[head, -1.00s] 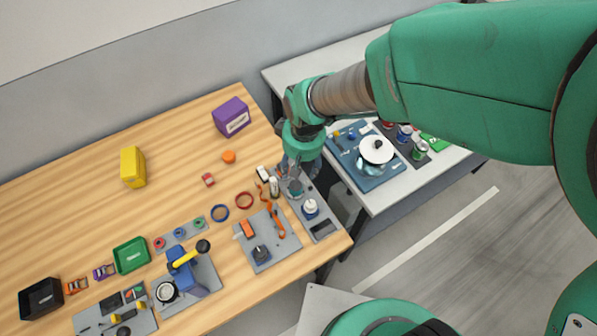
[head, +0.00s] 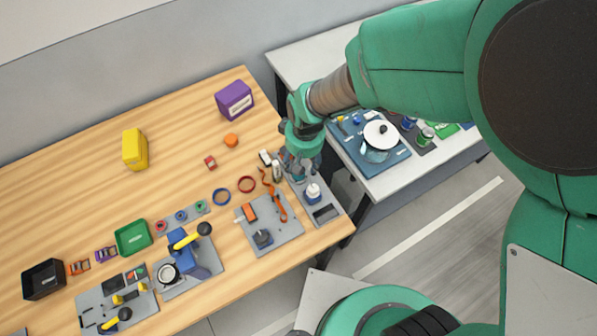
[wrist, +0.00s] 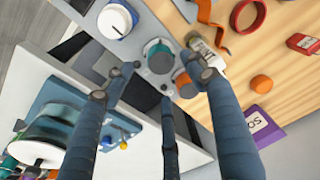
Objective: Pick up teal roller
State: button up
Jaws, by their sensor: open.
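The teal roller (wrist: 157,56) appears in the wrist view as a round teal-banded piece with a grey-white top, on a grey tray (wrist: 60,18). My gripper (wrist: 158,84) is open, its fingers spread above the tray, with the teal roller just ahead of the fingertips and between the outer two. I cannot tell whether any finger touches it. In the head view my gripper (head: 298,172) is over the grey tray (head: 325,226) at the table's right end and hides the roller.
An orange tool (head: 275,195) lies left of the tray. Bare wood lies around the purple box (head: 234,99).

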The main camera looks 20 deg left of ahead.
jog(key=shift+w+a+f+b, duration=0.1)
jog(key=shift+f+b, duration=0.1)
jog(key=shift+f, duration=0.65)
jog(key=shift+a+f+b, duration=0.15)
jog(key=shift+f, duration=0.7)
jog(key=shift+w+a+f+b, duration=0.1)
jog(key=shift+f+b, duration=0.1)
jog(key=shift+f, duration=0.65)
jog(key=c, duration=1.3)
